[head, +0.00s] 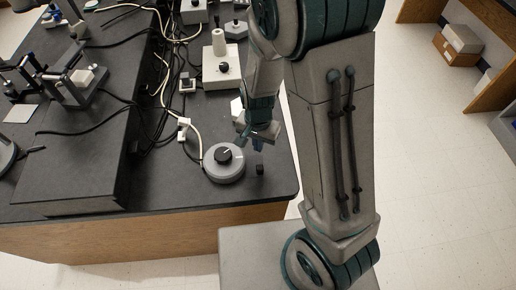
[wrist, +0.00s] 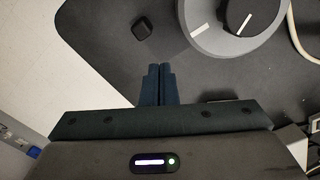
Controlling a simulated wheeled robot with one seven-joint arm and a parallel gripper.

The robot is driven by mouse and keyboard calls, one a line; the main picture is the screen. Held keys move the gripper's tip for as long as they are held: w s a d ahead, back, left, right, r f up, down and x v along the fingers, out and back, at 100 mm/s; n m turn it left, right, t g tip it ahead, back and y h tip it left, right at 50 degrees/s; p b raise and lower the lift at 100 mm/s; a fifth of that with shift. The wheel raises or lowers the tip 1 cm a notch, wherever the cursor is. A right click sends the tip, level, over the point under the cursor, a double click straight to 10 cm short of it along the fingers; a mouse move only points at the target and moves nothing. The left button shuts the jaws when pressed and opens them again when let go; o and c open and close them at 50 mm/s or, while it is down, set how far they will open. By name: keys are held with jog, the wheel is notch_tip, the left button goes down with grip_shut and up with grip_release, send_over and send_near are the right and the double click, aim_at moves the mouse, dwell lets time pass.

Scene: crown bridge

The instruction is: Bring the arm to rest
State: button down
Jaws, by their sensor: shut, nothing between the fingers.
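My gripper (head: 258,144) points down over the front right corner of the black bench top (head: 160,190) in the head view. In the wrist view my gripper (wrist: 160,70) shows its two fingertips together, with nothing between them. A round grey device with a black dial (head: 223,162) sits just left of the gripper. It also shows at the upper right of the wrist view (wrist: 205,30). A small black piece (head: 260,169) lies on the bench close to the dial device, and it shows apart from the fingers in the wrist view (wrist: 142,28).
A white box with an upright white cylinder (head: 220,68) stands behind the gripper. Cables (head: 165,80) run along the bench. A raised black shelf (head: 75,150) and several instruments fill the left. Boxes (head: 460,42) sit at the far right; pale floor (head: 440,150) is open.

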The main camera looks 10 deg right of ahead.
jog(key=shift+r, duration=0.65)
jog(key=s+d+r+n+t, duration=0.1)
jog(key=s+d+r+n, duration=0.2)
jog(key=r, duration=0.7)
jog(key=s+d+r+n+t, duration=0.2)
jog(key=s+d+r, duration=0.4)
jog(key=r, duration=0.4)
jog(key=shift+s+d+r+n, duration=0.2)
jog(key=shift+s+n, duration=0.3)
jog(key=shift+s, duration=0.35)
jog(key=c, duration=2.1)
grip_release()
jog(key=shift+a, duration=0.1)
jog(key=shift+c, duration=0.2)
